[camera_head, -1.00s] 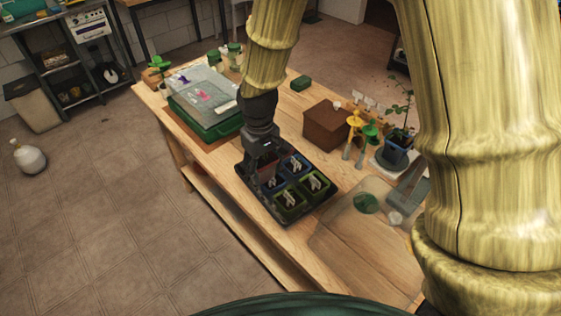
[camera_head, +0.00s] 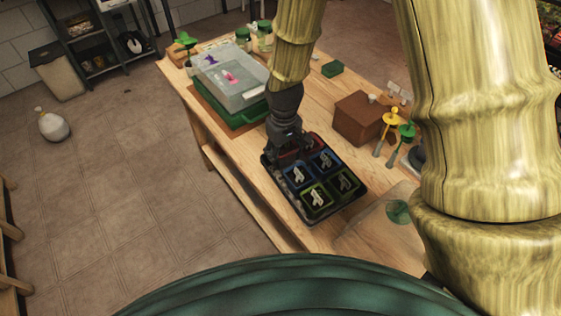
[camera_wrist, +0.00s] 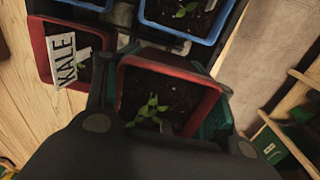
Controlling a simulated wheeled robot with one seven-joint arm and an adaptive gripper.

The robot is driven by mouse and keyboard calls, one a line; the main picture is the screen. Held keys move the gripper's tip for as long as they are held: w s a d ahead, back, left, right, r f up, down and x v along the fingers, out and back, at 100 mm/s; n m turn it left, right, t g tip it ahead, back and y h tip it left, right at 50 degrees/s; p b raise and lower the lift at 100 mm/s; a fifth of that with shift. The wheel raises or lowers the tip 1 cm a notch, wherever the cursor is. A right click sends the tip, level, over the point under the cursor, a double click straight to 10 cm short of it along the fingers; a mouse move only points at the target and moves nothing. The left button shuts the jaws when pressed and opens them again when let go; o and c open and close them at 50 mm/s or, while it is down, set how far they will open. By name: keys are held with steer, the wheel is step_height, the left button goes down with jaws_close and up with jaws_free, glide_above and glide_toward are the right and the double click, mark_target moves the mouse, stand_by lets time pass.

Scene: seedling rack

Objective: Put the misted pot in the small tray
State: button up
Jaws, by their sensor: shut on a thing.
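My gripper (camera_wrist: 170,125) is shut on a red square pot (camera_wrist: 178,71) with dark soil and a small green seedling. In the head view my gripper (camera_head: 287,157) is over the far left corner of a black tray (camera_head: 313,224); the held pot is mostly hidden there. I cannot tell whether the pot is clear of the tray. Another red pot (camera_wrist: 40,48) with a KALE label is beside it in the wrist view. The tray also holds blue pots (camera_head: 300,187) and green pots (camera_head: 317,210). No mist is clearly visible, and I cannot identify a separate small tray.
A green box with a clear lid (camera_head: 226,78) stands left of my gripper on the wooden bench (camera_head: 245,175). A brown box (camera_head: 356,117), yellow and green tools (camera_head: 391,120) and a translucent sheet (camera_head: 375,222) are to the right. My arm hides part of the bench.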

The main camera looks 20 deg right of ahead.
mark_target(283, 147)
steer(key=shift+f+p, duration=0.35)
steer(key=shift+f, duration=1.7)
steer(key=shift+f, duration=0.15)
steer(key=o, duration=0.9)
steer(key=shift+r, duration=0.3)
steer(key=shift+r+b, duration=1.1)
steer(key=shift+r, duration=4.7)
